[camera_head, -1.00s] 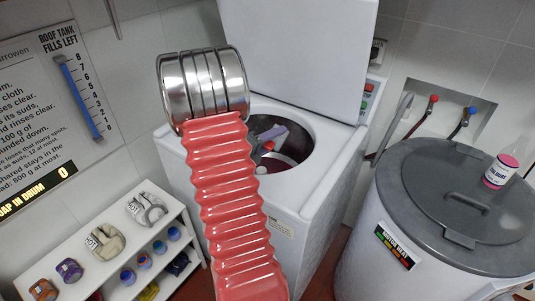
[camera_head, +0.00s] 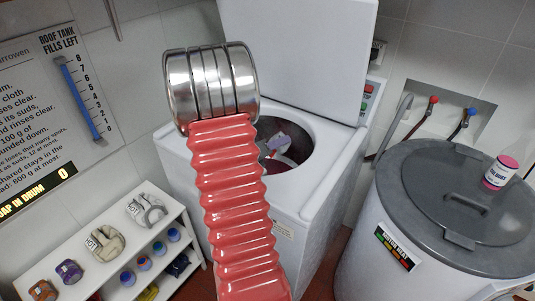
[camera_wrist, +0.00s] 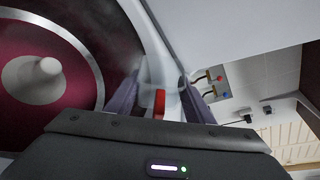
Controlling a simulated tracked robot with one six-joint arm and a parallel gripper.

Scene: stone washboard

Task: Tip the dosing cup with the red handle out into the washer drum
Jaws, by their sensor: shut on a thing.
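In the wrist view my gripper (camera_wrist: 160,98) is shut on the dosing cup, a clear pale cup (camera_wrist: 158,72) with a red handle (camera_wrist: 159,103) between the two fingers. The washer drum (camera_wrist: 75,112), dark red inside with a pale central post (camera_wrist: 45,68), fills the left of the wrist view, beside the cup. Whether anything is in the cup cannot be told.
The washer's raised lid (camera_head: 295,50) stands behind the drum. A grey-lidded drum (camera_head: 425,190) with a pink-capped bottle (camera_head: 497,174) on it is at right. A white shelf (camera_head: 120,262) with pouches and small cups stands at left. A wall display (camera_head: 61,172) reads 0.

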